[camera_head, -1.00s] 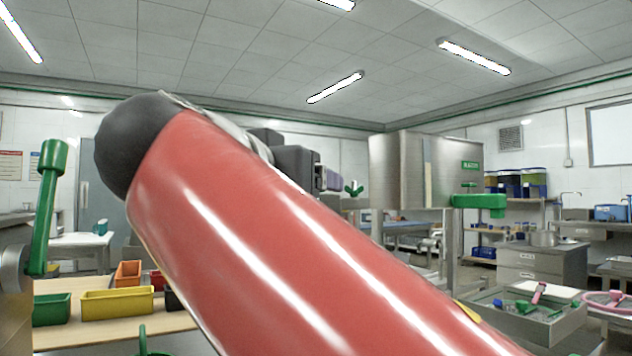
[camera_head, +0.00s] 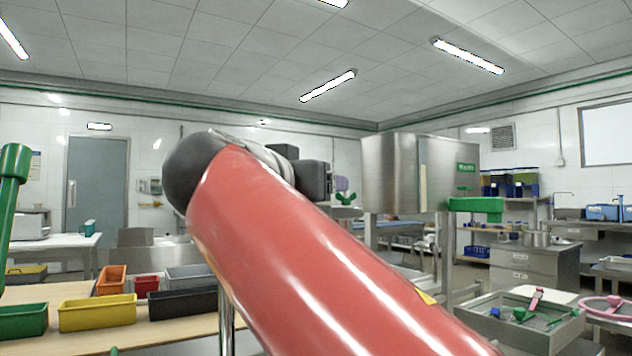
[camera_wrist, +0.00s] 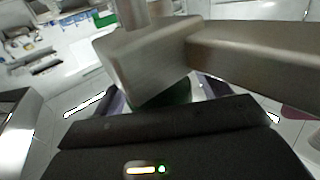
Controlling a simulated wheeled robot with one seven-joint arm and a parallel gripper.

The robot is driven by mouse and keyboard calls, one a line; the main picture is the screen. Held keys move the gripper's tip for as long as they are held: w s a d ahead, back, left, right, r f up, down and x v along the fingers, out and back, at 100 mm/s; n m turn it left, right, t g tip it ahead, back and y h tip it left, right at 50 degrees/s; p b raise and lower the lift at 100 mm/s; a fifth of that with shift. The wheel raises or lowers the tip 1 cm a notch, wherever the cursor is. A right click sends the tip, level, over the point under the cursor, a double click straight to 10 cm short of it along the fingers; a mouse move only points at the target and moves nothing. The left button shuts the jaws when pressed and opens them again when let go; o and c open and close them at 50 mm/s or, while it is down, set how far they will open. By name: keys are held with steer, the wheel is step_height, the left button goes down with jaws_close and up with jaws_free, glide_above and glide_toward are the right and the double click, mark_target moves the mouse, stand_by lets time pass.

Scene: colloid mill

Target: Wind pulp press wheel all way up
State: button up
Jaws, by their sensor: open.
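My gripper (camera_head: 341,185) shows only partly in the head view, past my red arm, with one purple finger visible. In the wrist view its two purple fingers are apart, around or behind a metal block (camera_wrist: 150,60) with a thick bar running right. A green part (camera_wrist: 176,93) shows below the block between the fingers; I cannot tell whether the fingers touch it. In the head view a small green knobbed piece (camera_head: 345,199), possibly the press wheel, appears just below the gripper. My arm hides much of that area.
A green lever (camera_head: 12,190) is at the left edge. Coloured bins, including a yellow one (camera_head: 97,313), line the bench. A tray of tools (camera_head: 520,325) is at lower right.

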steer(key=c, duration=1)
